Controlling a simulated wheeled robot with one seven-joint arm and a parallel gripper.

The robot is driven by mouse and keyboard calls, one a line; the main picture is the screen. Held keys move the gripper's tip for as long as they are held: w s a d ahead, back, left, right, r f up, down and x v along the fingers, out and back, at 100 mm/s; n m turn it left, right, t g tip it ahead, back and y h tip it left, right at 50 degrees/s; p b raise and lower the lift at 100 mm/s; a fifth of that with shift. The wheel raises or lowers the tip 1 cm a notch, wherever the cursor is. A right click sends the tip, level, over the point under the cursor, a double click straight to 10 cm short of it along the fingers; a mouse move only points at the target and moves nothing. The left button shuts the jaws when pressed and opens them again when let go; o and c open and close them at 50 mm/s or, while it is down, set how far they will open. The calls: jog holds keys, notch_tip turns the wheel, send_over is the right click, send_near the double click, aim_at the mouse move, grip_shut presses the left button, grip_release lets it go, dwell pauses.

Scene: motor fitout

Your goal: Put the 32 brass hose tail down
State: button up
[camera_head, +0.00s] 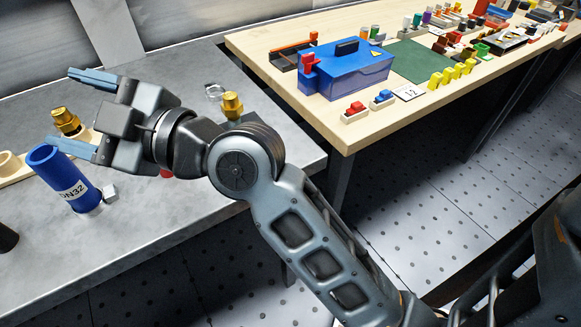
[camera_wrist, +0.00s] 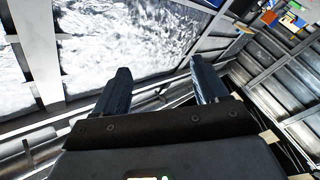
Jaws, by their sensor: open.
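A brass fitting (camera_head: 65,121), which looks like a hose tail, stands at the left of the grey bench, by a pale holder (camera_head: 14,170). A second brass fitting (camera_head: 232,106) stands farther right behind my wrist; I cannot read a size on either. A blue cylinder labelled DN32 (camera_head: 62,180) stands in front of the left fitting. My gripper (camera_head: 62,108) is open and points left above the bench. The left fitting appears between its fingers in the head view, but the wrist view shows nothing between the fingers (camera_wrist: 158,75), only windows and wall beyond.
A small grey block (camera_head: 110,193) lies beside the blue cylinder. A dark object (camera_head: 6,238) is at the left edge. A wooden table (camera_head: 365,128) at right carries a blue toolbox (camera_head: 345,75) and many small parts. The grey bench's front (camera_head: 150,230) is clear.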

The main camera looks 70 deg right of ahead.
jog(key=s+f+m+g+h, duration=0.2)
jog(key=s+f+m, duration=0.3)
jog(key=s+f, duration=0.5)
jog(key=s+f+m+g+h, duration=0.2)
jog(key=s+f+m, duration=0.4)
jog(key=s, duration=0.8)
jog(key=s+d+n+y, duration=0.1)
jog(key=s+d+n, duration=0.1)
jog(key=s, duration=0.8)
jog(key=shift+s+d+f+g, duration=0.15)
jog(key=shift+s+f+g, duration=0.1)
jog(key=shift+f+g, duration=0.05)
